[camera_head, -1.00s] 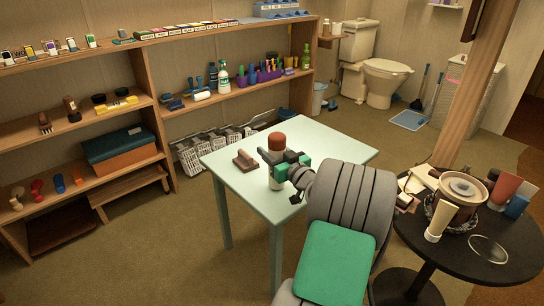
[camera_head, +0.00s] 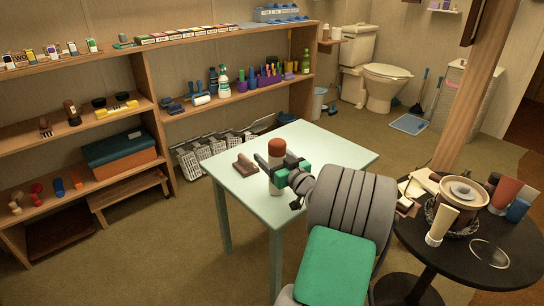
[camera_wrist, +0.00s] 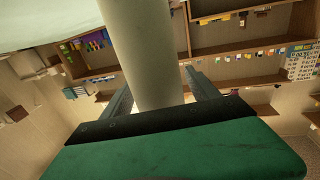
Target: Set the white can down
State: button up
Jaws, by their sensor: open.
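The white can (camera_head: 276,182) stands upright on the pale green table (camera_head: 330,152) with a brown-red top (camera_head: 277,147). My gripper (camera_head: 270,167) is open at the can's side, with its fingers reaching around the body. In the wrist view the can is a pale cylinder (camera_wrist: 143,50) between the two spread fingers of my gripper (camera_wrist: 158,92). A gap shows beside the right finger; contact at the left finger is unclear. The can's base seems to rest on the tabletop.
A brown wooden block with a handle (camera_head: 245,164) lies on the table left of the can. A round black table (camera_head: 470,250) with a pot and tubes stands at right. Shelves (camera_head: 235,95) line the back wall. The table's far right part is clear.

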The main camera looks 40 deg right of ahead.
jog(key=s+a+p, duration=0.1)
jog(key=s, duration=1.1)
jog(key=shift+a, duration=0.35)
jog(key=shift+r+p, duration=0.15)
jog(key=shift+p, duration=0.2)
